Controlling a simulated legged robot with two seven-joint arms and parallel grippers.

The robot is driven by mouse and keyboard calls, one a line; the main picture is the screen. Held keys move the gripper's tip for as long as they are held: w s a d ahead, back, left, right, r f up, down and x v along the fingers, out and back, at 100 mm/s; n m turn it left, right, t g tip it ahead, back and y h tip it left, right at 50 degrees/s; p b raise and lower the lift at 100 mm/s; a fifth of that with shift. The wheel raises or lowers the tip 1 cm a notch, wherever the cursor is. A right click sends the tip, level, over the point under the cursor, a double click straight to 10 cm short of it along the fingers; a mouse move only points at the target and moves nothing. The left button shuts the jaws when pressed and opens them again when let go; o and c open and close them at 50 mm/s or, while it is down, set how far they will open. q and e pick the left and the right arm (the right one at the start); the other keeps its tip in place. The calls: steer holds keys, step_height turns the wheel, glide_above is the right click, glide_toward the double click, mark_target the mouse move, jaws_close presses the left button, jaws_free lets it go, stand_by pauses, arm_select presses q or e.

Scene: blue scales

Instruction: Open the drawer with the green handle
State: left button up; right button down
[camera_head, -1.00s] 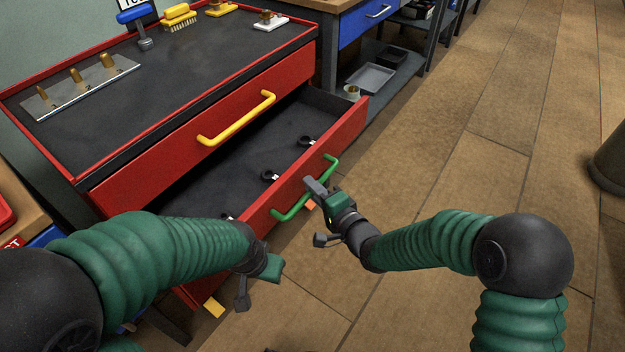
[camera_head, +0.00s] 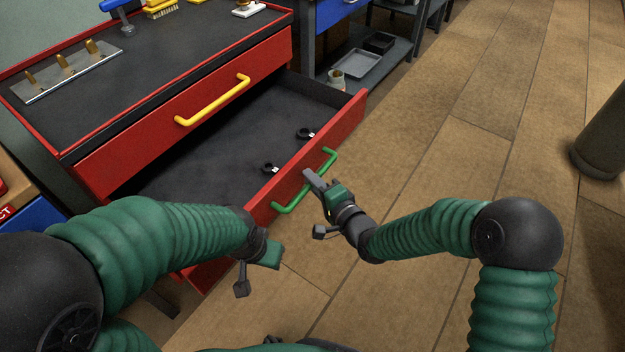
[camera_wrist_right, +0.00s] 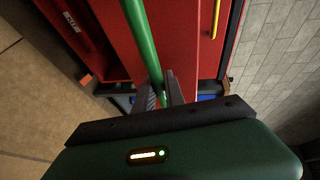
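The lower red drawer (camera_head: 338,131) is pulled well out of the cabinet, and its dark interior shows. Its green handle (camera_head: 287,206) runs along the front panel. My right gripper (camera_head: 314,181) is at the middle of this handle. In the right wrist view the green handle (camera_wrist_right: 143,40) passes between the two dark fingers of the right gripper (camera_wrist_right: 161,90), which sit close on either side of it. My left gripper (camera_head: 252,272) hangs in front of the drawer's left part, apart from the handle; its fingers are not clear.
The upper drawer with a yellow handle (camera_head: 212,101) is closed. Several small black ring-like items lie in the open drawer, two of them clearly visible. A workbench shelf with a grey tray (camera_head: 356,64) stands behind. The floor (camera_head: 450,160) to the right is clear up to a dark post (camera_head: 600,140).

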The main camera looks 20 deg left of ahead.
steer(key=c, duration=1.5)
jaws_free()
steer(key=shift+f, duration=0.2)
steer(key=shift+o, duration=0.5)
steer(key=shift+r, duration=0.1)
steer(key=shift+d+r, duration=0.1)
steer(key=shift+s+d+r+p, duration=0.1)
steer(key=shift+s+d+p, duration=0.15)
steer(key=shift+d+p, duration=0.05)
steer(key=p+v, duration=0.4)
steer(key=v, duration=1.2)
steer(key=shift+p, duration=0.35)
